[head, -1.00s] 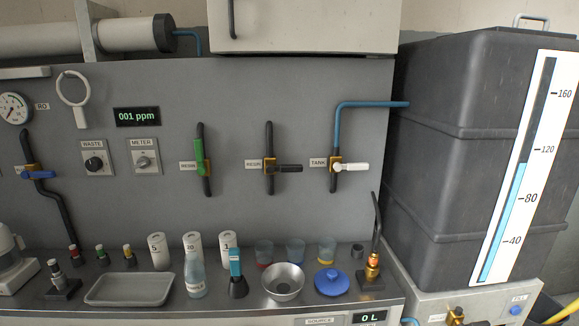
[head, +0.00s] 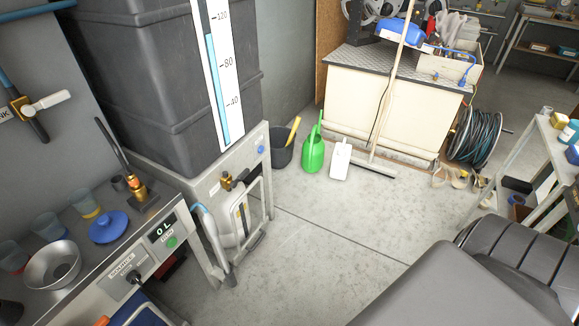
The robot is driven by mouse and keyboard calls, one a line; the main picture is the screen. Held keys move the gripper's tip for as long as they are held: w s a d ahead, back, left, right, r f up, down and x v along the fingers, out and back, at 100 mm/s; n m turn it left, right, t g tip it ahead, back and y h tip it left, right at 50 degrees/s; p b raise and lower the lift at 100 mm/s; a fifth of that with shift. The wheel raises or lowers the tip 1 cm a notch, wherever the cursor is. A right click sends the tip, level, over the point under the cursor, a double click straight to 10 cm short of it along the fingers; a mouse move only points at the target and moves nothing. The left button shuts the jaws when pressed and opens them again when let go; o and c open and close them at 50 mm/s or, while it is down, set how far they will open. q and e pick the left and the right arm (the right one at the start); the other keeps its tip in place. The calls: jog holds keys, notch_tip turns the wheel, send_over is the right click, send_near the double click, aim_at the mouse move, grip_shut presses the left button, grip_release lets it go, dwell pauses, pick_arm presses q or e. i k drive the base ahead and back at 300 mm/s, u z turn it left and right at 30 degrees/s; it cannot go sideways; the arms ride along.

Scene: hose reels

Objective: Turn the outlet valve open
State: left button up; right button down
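A small brass valve (head: 226,181) with a dark handle sits on the front of the pale stand under the big dark grey tank (head: 165,75). It looks like the outlet valve, but its label is too small to read and I cannot tell its setting. A white canister with a hose (head: 232,218) hangs or stands just below it. The tank's gauge strip (head: 222,75) shows blue to between 80 and 120. Neither of my grippers is in view.
The counter (head: 120,245) at left holds a steel bowl (head: 52,264), a blue lid (head: 108,227) and cups. The floor (head: 300,260) before the stand is clear. A black bucket (head: 282,145), green watering can (head: 314,155) and broom (head: 375,168) stand behind. A large dark grey form fills the lower right.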

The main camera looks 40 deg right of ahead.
aim_at(233, 183)
jog(key=z, duration=0.7)
jog(key=k, duration=0.45)
jog(key=z, duration=0.6)
jog(key=i, duration=1.4)
jog(key=u, duration=0.45)
